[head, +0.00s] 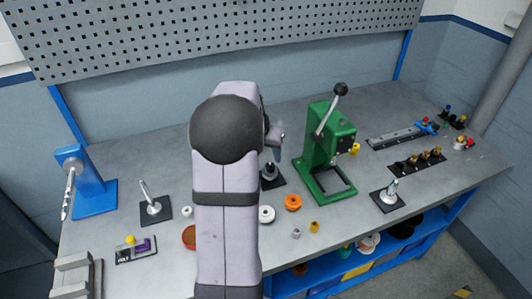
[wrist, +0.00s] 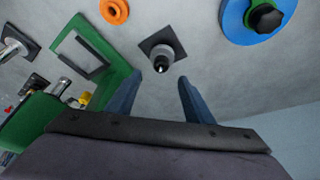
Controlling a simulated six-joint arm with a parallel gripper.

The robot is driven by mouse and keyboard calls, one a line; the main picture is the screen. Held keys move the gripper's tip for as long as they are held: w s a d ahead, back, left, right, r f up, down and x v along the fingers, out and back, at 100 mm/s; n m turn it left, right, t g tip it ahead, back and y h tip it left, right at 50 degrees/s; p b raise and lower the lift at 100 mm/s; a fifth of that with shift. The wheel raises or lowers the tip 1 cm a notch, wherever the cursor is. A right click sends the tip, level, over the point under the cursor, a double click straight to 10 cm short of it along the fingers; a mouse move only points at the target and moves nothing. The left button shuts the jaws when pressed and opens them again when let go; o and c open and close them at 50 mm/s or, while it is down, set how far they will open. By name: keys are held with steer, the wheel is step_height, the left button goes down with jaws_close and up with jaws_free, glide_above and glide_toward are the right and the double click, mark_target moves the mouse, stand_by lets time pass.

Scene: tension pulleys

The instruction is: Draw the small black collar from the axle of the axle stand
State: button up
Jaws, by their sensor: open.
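The axle stand (wrist: 148,44) shows in the wrist view as a black square base with a grey upright part. It also shows in the head view (head: 279,182), partly hidden behind my arm. A small black piece at the top of its axle looks like the collar (wrist: 160,67); its exact outline is hard to tell. My gripper (wrist: 160,77) is open and empty, its two blue-grey fingers apart. In the wrist view the collar appears in line with the gap between the fingertips. The fingers seem above the stand, not touching it. In the head view my gripper (head: 278,145) is mostly hidden by my arm.
A green press (head: 325,150) stands close to the right of the stand. An orange ring (head: 293,202) and a white ring (head: 266,214) lie in front. A blue disc with a black knob (wrist: 264,17) is near the stand in the wrist view. A perforated panel (head: 220,40) rises behind.

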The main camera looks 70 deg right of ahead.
mark_target(270, 164)
steer(key=shift+w+m, duration=0.1)
steer(key=shift+m, duration=0.3)
steer(key=shift+f, duration=0.1)
steer(key=shift+p+x, duration=1.35)
steer(key=shift+x, duration=2.2)
steer(key=c, duration=1.1)
